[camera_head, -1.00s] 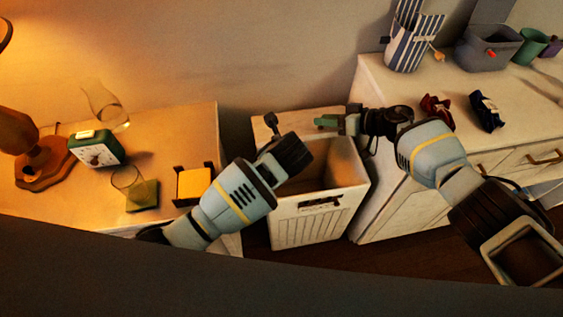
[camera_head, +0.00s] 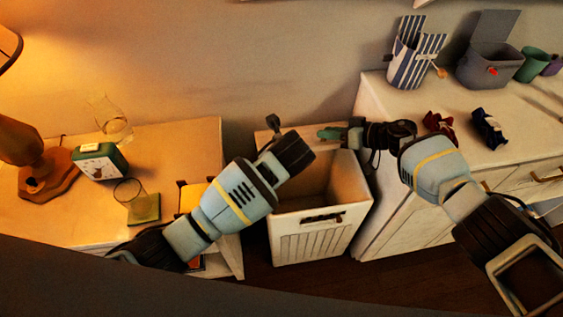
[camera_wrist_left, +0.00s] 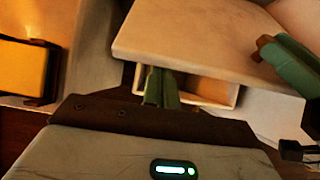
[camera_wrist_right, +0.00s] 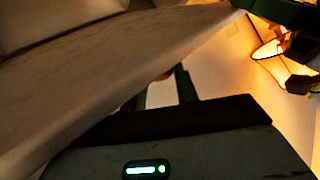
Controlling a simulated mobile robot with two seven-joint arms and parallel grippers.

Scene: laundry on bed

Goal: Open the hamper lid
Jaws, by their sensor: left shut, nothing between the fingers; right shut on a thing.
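The white hamper (camera_head: 309,241) stands on the floor between the nightstand and the dresser, its top open and its inside showing. Its lid (camera_head: 270,135) is raised at the back, partly hidden by my left arm; it fills much of the left wrist view (camera_wrist_left: 200,35) and right wrist view (camera_wrist_right: 110,70). My right gripper (camera_head: 328,133) is shut on the lid near its edge; it also shows at the lid's right side in the left wrist view (camera_wrist_left: 268,45). My left gripper (camera_head: 275,125) is shut and empty, close to the lid; its green fingers show in the left wrist view (camera_wrist_left: 161,88).
The nightstand (camera_head: 60,215) at left holds a lamp (camera_head: 45,170), a green clock (camera_head: 100,160), glasses and a yellow item (camera_head: 192,197). The dresser (camera_head: 400,105) at right holds a striped bin (camera_head: 412,60), grey box (camera_head: 487,70) and folded cloths (camera_head: 489,128).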

